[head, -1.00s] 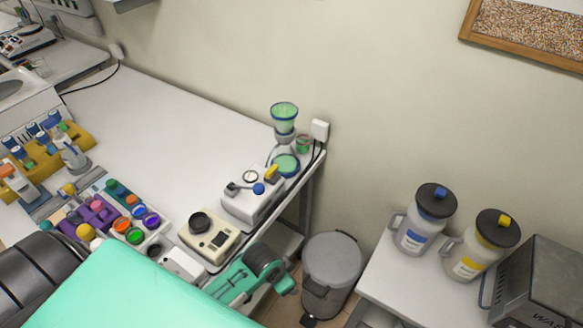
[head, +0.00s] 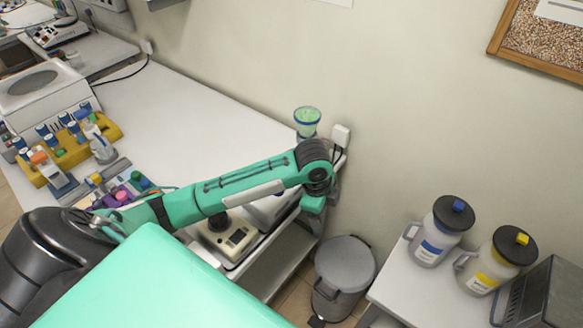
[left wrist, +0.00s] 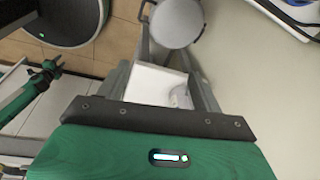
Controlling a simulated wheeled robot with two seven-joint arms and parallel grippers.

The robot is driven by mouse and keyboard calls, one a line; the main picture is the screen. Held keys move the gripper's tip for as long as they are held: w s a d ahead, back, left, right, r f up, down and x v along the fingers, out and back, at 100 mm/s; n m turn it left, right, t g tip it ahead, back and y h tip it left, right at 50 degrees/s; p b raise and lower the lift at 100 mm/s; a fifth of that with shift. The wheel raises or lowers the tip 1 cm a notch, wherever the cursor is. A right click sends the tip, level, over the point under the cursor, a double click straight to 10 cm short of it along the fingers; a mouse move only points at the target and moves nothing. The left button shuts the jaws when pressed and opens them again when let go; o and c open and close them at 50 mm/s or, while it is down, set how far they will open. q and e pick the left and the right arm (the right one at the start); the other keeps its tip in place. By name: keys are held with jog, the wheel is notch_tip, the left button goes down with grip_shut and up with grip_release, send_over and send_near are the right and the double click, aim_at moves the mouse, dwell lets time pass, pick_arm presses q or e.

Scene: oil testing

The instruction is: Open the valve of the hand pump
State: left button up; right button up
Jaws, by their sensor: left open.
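The hand pump (head: 270,209), a white box-shaped device at the right end of the bench, is mostly hidden behind my left arm in the head view. Its valve knobs are covered from sight. My left gripper (head: 313,203) is at the bench's right edge, beside the pump, pointing down. In the left wrist view, its two grey fingers (left wrist: 172,48) are apart. A white surface shows between them, and I cannot tell what it belongs to. A green arm part of mine shows at the left of that view, too small to read its gripper.
A glass filter funnel with green liquid (head: 307,120) stands behind the arm. A beige device (head: 226,238) is in front of the pump. A grey bin (head: 344,270) stands on the floor. Two jugs (head: 437,232) (head: 494,262) stand on the side table (head: 400,290).

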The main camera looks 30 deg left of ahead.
pick_arm(q)
jog(key=w+a+r+m+g+y, duration=0.1)
jog(key=w+a+r, duration=0.3)
jog(key=a+r, duration=0.35)
jog(key=w+a+r+m, duration=0.1)
jog(key=w+a+r, duration=0.3)
jog(key=a+r, duration=0.3)
jog(key=f+p, duration=0.1)
jog(key=f, duration=0.3)
jog(key=f+p, duration=0.1)
jog(key=f, duration=0.4)
jog(key=f+p, duration=0.1)
jog(key=f, duration=0.4)
jog(key=shift+w+a+p, duration=0.2)
jog(key=shift+a+p, duration=0.1)
jog(key=shift+f, duration=0.6)
jog(key=c, duration=1)
